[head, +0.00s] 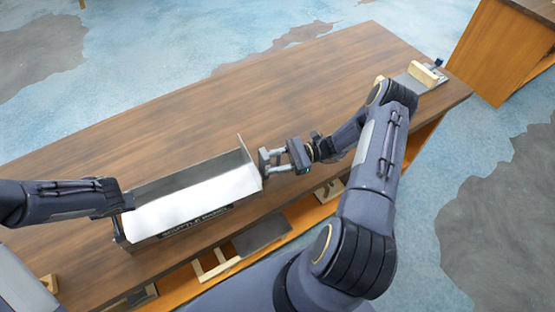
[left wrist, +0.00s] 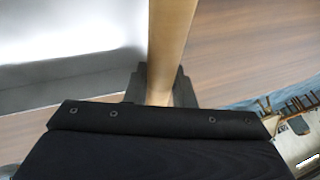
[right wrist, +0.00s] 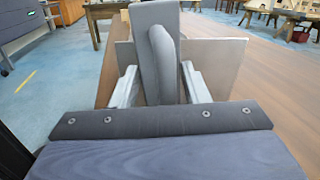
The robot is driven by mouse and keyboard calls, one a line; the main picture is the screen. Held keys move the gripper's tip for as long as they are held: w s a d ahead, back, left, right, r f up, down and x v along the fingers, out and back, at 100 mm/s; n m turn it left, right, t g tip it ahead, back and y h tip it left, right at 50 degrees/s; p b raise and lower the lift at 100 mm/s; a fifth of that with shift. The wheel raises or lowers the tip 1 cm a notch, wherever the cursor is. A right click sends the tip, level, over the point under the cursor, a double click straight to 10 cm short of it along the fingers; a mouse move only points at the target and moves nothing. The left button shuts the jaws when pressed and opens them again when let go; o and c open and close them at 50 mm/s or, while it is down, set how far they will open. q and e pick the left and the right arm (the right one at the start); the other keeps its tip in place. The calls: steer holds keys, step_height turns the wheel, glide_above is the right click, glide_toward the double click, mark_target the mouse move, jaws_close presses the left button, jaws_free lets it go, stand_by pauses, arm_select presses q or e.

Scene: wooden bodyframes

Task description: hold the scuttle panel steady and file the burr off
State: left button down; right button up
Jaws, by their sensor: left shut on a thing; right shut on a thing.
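The scuttle panel (head: 190,205) is a long pale metal channel with a raised back wall, lying along the front of the wooden table. Dark lettering runs below its front edge. My left gripper (head: 120,222) is at the panel's left end. In the left wrist view it is shut on a light wooden bar (left wrist: 170,45), with the bright panel (left wrist: 70,50) close to the left. My right gripper (head: 268,160) is at the panel's right end. In the right wrist view it is shut on an upright grey piece (right wrist: 152,20) with a rounded edge; a flat grey plate (right wrist: 222,62) stands behind. I cannot make out the burr.
The wooden table (head: 290,85) is clear behind the panel. A wooden block (head: 427,73) on a grey plate is at its far right end. A lower shelf with wooden brackets (head: 215,268) shows below the front edge. Another wooden cabinet (head: 505,50) stands at upper right.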

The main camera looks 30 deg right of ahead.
arm_select(q)
steer(key=shift+a, duration=0.1)
arm_select(e)
steer(key=shift+x, duration=1.1)
stand_by(0.5)
steer(key=shift+w+d, duration=0.15)
steer(key=shift+w, duration=1.75)
arm_select(q)
steer(key=shift+d, duration=0.2)
steer(key=shift+d, duration=0.1)
arm_select(e)
steer(key=shift+s+a, duration=0.15)
steer(key=shift+s, duration=0.9)
steer(key=shift+s+a, duration=0.2)
steer(key=shift+s, duration=0.8)
arm_select(q)
steer(key=shift+a, duration=0.25)
arm_select(e)
steer(key=shift+w+v, duration=0.15)
steer(key=shift+v, duration=0.9)
steer(key=shift+w+v, duration=0.2)
steer(key=shift+v, duration=0.85)
steer(key=shift+w+v, duration=0.15)
steer(key=shift+v, duration=0.9)
steer(key=shift+d, duration=0.15)
